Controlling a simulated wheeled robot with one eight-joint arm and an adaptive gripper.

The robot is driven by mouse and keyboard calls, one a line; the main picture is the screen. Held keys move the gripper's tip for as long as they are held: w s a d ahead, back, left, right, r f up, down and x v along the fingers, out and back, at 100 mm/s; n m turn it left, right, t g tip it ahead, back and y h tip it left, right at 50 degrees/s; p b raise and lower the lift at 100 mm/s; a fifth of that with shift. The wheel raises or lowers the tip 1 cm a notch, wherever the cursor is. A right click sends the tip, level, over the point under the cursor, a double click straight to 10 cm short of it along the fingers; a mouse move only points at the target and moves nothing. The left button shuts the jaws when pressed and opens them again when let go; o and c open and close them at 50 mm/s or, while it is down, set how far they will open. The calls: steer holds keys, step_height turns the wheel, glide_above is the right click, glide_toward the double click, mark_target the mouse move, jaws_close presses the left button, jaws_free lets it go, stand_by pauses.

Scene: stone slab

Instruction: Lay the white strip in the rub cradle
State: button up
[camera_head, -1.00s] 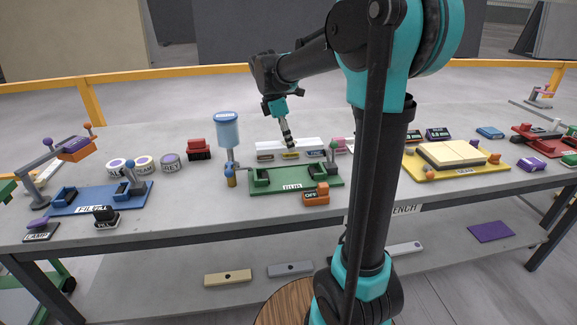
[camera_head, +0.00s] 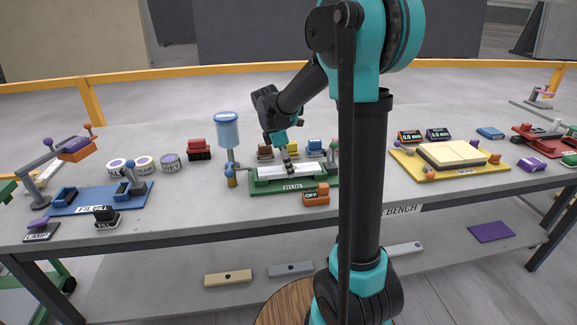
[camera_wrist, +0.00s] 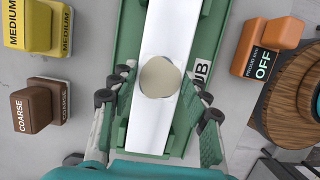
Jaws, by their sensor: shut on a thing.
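The white strip (camera_head: 266,172) lies lengthwise along the green rub cradle (camera_head: 262,187) in the head view. In the wrist view the strip (camera_wrist: 168,30) runs nearly up and down over the green base (camera_wrist: 128,38), roughly lined up with it, with a round beige patch on its face. My gripper (camera_head: 289,164) is over the middle of the cradle, pointing down. In the wrist view its fingers (camera_wrist: 163,104) are on either side of the strip, shut on it. I cannot tell whether the strip rests on the cradle or is just above it.
An orange OFF block (camera_head: 316,195) sits in front of the cradle. A blue-topped dispenser (camera_head: 228,130) stands at its left. Brown COARSE (camera_wrist: 38,105) and yellow MEDIUM (camera_wrist: 38,28) blocks are close by. A yellow station (camera_head: 415,165) is to the right.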

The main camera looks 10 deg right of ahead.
mark_target(279, 169)
steer(key=o, duration=1.5)
steer(key=shift+f, duration=0.1)
steer(key=shift+o, duration=0.2)
steer(key=v, duration=1.2)
